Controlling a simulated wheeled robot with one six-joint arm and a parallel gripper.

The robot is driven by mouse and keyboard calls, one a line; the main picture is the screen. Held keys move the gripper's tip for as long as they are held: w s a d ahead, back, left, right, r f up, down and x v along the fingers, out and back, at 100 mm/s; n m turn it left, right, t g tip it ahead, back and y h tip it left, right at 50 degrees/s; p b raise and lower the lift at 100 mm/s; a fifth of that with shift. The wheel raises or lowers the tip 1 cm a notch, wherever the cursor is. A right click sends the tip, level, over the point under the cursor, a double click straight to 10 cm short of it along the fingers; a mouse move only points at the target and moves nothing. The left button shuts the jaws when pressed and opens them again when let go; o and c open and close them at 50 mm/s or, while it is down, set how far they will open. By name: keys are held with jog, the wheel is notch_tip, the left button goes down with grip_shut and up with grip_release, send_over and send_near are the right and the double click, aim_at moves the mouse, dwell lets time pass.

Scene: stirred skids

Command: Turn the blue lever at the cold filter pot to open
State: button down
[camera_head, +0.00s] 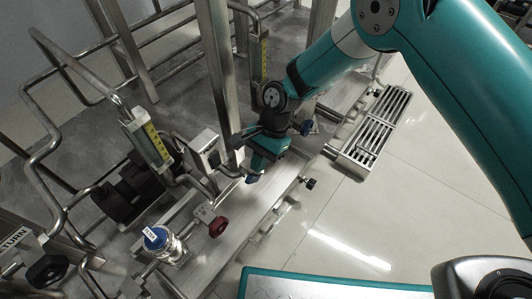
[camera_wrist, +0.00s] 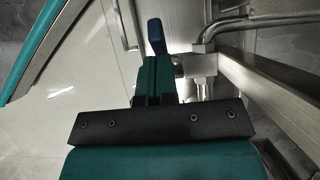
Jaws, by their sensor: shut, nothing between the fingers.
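A blue lever (camera_wrist: 156,38) stands just beyond my fingertips in the wrist view, beside a metal valve body (camera_wrist: 200,66). In the head view a small blue end (camera_head: 252,179) shows just below my gripper (camera_head: 255,166). My gripper, also in the wrist view (camera_wrist: 155,64), is shut and empty, its fingers pointing at the lever. I cannot tell if they touch. A pot with a blue top (camera_head: 157,238) and a white label stands at the lower left of the head view; the label is too small to read surely.
A red knob (camera_head: 218,227) and a black knob (camera_head: 310,183) sit near the skid's front edge. A steel post (camera_head: 222,80) rises close to my gripper's left. A floor grate (camera_head: 372,128) lies to the right. The pale floor (camera_head: 400,190) there is open.

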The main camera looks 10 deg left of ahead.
jog(key=shift+s+a, duration=0.15)
jog(key=shift+s, duration=0.15)
